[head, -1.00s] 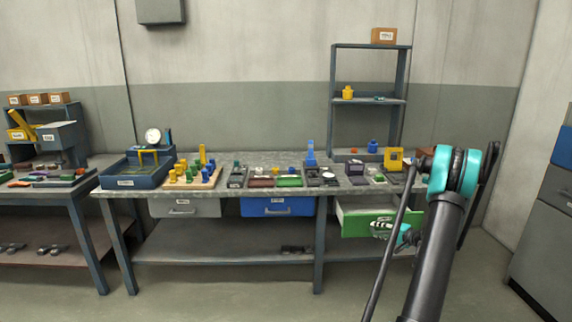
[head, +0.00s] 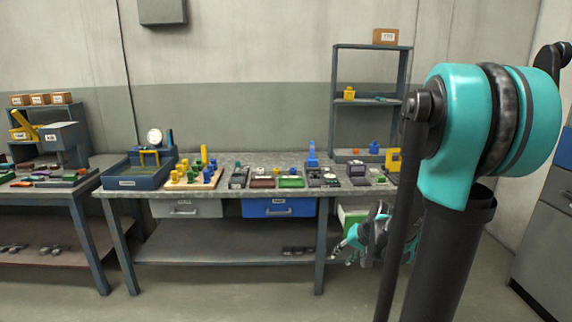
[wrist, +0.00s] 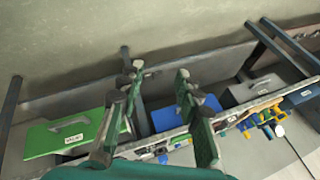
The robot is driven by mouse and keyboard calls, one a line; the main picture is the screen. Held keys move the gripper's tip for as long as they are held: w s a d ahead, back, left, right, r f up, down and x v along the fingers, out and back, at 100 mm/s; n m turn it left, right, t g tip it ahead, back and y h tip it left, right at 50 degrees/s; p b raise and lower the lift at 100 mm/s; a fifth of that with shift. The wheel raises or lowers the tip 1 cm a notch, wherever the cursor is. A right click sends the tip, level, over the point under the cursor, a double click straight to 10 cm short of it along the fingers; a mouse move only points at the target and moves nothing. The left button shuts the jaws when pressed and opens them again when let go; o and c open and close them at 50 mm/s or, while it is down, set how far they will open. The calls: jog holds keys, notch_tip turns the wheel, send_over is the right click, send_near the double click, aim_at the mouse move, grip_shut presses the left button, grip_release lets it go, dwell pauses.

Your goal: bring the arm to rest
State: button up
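My gripper (wrist: 157,74) shows in the wrist view with its two dark green-tinted fingers well apart and nothing between them. In the head view my gripper (head: 345,245) hangs below the bench top, in front of the green drawer (head: 352,217), and looks clear of it. My teal and black arm joint fills the right of the head view and hides part of the bench. The wrist view sees the bench upside down, with the green drawer (wrist: 62,136) at lower left; whether it touches a finger cannot be told, but it looks apart.
The workbench (head: 235,160) carries several small parts and trays, with a blue drawer (head: 278,207) and grey drawer (head: 185,208) below. A shelf rack (head: 367,103) stands behind. A second table (head: 30,190) is at left, a grey cabinet (head: 540,232) at right. The near floor looks clear.

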jog(key=s+f+n+g+h, duration=0.1)
jog(key=s+f+n+h, duration=0.1)
jog(key=s, duration=1.4)
jog(key=shift+s+f+n+h, duration=0.25)
jog(key=shift+f+n+h, duration=0.1)
jog(key=shift+n+h, duration=0.3)
